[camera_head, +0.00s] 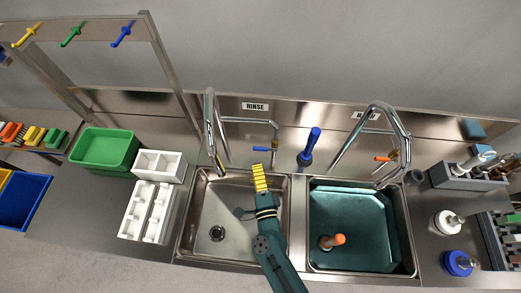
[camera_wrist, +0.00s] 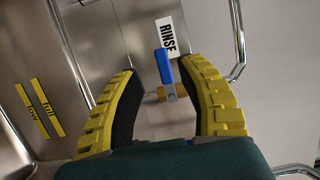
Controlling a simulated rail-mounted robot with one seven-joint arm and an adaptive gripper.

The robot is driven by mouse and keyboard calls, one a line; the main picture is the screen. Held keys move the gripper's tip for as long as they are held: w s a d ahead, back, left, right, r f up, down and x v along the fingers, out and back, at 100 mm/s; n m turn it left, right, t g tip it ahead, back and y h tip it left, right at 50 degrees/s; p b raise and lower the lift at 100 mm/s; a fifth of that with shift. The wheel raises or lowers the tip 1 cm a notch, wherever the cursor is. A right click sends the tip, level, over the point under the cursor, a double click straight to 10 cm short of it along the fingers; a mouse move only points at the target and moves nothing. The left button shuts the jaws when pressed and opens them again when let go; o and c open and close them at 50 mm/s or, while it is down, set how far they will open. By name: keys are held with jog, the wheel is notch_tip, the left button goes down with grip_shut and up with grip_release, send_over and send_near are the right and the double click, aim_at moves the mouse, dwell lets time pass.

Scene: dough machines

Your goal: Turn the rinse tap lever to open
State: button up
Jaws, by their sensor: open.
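The rinse tap (camera_head: 212,125) is a tall chrome spout behind the left sink, below the RINSE sign (camera_head: 255,106). Its blue lever (camera_head: 262,149) sticks out to the left from a small brass valve at the end of a pipe. My gripper (camera_head: 258,168), with yellow ribbed fingers, is over the left sink, just in front of the lever. In the wrist view the blue lever (camera_wrist: 163,67) and its brass valve (camera_wrist: 166,92) show between the open fingers (camera_wrist: 159,72). I cannot tell whether either finger touches the lever.
The left sink (camera_head: 200,205) holds only a drain. The right sink (camera_head: 355,268) holds greenish water and an orange-topped thing (camera_head: 337,239). A blue-handled tool (camera_head: 309,146) stands behind, between the sinks. A second tap (camera_head: 399,125) with an orange lever (camera_head: 383,158) is at right.

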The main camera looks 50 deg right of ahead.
aim_at(265, 149)
jog(key=shift+b+x, duration=1.05)
jog(key=shift+x, duration=3.2)
jog(key=shift+s, duration=0.1)
grip_shut()
jog(key=shift+f, duration=0.1)
